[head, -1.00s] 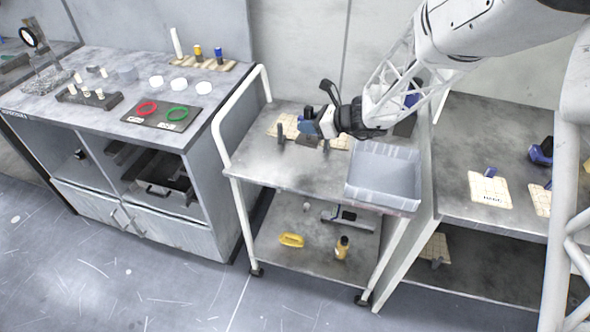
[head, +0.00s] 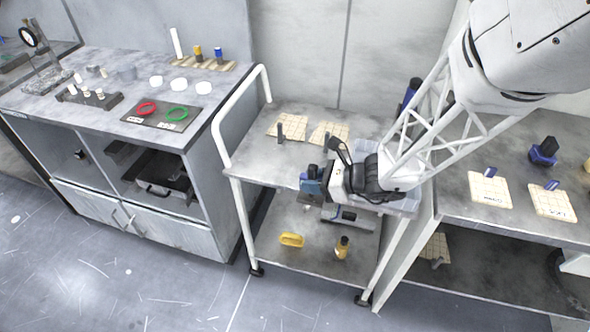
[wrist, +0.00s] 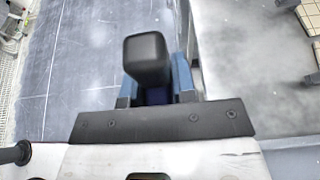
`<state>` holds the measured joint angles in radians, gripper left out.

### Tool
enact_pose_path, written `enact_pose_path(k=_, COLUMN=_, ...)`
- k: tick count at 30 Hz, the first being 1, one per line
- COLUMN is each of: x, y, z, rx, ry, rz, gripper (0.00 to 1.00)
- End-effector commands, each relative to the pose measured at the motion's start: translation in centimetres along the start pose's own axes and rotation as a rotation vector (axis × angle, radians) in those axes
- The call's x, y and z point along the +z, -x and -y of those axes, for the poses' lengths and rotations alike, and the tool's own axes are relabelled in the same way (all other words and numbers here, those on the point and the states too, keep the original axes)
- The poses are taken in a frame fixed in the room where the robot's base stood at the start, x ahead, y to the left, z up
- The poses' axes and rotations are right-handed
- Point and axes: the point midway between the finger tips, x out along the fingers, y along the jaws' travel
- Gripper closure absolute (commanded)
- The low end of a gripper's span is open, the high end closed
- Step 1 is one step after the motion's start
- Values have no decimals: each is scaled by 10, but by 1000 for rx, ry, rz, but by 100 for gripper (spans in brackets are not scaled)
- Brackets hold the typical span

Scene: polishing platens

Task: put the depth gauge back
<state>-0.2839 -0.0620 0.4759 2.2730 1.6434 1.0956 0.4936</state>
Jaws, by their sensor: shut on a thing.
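My gripper (head: 314,182) is shut on a dark block with a rounded top (wrist: 147,58), seen end-on between the blue fingers in the wrist view. The block looks like the grip of a tool; its lower part is hidden, so I cannot tell for sure that it is the depth gauge. In the head view my gripper hangs over the front edge of the cart's top shelf (head: 262,165). Two cream label mats (head: 292,120) (head: 338,127) lie at the back of that shelf, with small dark posts by them.
The grey bin (head: 408,207) on the cart is mostly hidden by my arm. The right bench holds cream mats (head: 490,189) (head: 552,202) and a blue-black tool (head: 543,151). The shelf's left part is clear.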

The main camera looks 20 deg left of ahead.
Motion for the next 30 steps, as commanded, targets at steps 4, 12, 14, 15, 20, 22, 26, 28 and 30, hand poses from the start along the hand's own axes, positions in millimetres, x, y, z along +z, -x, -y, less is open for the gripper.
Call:
enact_pose_path(k=4, x=0, y=0, z=0, rx=0, ry=0, rz=0, gripper=100)
enact_pose_path(k=12, x=2, y=-6, z=10, rx=1, ry=0, rz=0, gripper=100)
enact_pose_path(k=14, x=2, y=-9, z=15, rx=1, ry=-1, rz=0, gripper=100)
enact_pose_path(k=15, x=2, y=-12, z=19, rx=1, ry=-1, rz=0, gripper=100)
enact_pose_path(k=20, x=5, y=-23, z=37, rx=1, ry=-1, rz=0, gripper=100)
enact_pose_path(k=22, x=7, y=-28, z=46, rx=1, ry=0, rz=1, gripper=100)
enact_pose_path(k=26, x=8, y=-38, z=61, rx=1, ry=1, rz=0, gripper=100)
enact_pose_path(k=28, x=9, y=-43, z=69, rx=2, ry=1, rz=0, gripper=100)
enact_pose_path(k=30, x=10, y=-48, z=78, rx=2, ry=0, rz=0, gripper=100)
